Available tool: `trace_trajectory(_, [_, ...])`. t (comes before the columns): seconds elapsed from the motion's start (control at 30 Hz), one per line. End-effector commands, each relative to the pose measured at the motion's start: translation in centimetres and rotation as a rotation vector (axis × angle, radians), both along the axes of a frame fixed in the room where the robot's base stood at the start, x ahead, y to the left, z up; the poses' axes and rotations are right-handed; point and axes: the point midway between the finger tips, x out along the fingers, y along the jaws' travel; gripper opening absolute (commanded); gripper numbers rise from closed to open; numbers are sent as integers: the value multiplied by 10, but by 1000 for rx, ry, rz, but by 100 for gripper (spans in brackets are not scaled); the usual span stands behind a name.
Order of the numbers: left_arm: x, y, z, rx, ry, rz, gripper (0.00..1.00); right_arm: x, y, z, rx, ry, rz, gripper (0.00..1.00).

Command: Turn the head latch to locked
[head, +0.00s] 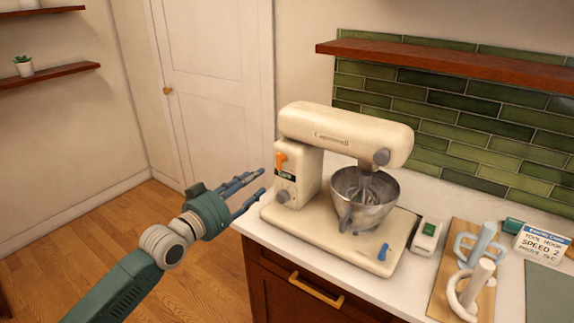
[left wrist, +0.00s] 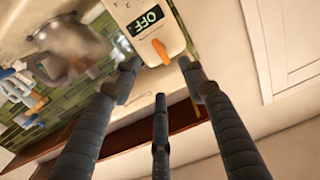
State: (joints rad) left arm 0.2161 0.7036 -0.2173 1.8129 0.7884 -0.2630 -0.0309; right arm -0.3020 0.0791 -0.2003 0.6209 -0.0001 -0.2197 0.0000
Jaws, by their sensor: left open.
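The cream stand mixer (head: 345,125) stands on the white counter with its head level over a metal bowl (head: 375,212). An orange lever (head: 281,160), which looks like the head latch, is on the rear column's side, above a small dark display. In the left wrist view the orange lever (left wrist: 160,50) lies beside the display (left wrist: 145,20), which reads OFF. My left gripper (head: 262,182) is open and empty, left of the column, its fingers pointing at it. In the left wrist view its spread fingers (left wrist: 160,80) frame the lever, with no clear contact. My right gripper is not in view.
A grey knob (head: 283,196) sits low on the column, and a blue lever (head: 383,251) on the mixer base. To the right are a white box with a green top (head: 426,237), a wooden board (head: 442,290) with attachments, and a sign (head: 541,246). A shelf (head: 450,62) hangs above.

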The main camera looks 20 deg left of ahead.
Motion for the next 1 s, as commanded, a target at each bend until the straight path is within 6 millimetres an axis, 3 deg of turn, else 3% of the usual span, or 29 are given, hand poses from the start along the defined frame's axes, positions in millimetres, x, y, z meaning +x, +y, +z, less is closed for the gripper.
trace_trajectory(0.17, [9, -7, 11, -5, -11, -10, 43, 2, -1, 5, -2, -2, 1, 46])
trace_trajectory(0.63, [85, -34, 11, -2, -12, -9, 43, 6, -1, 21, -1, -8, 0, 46])
trace_trajectory(1.0, [101, -40, 9, -2, -11, -9, 43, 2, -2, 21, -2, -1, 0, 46])
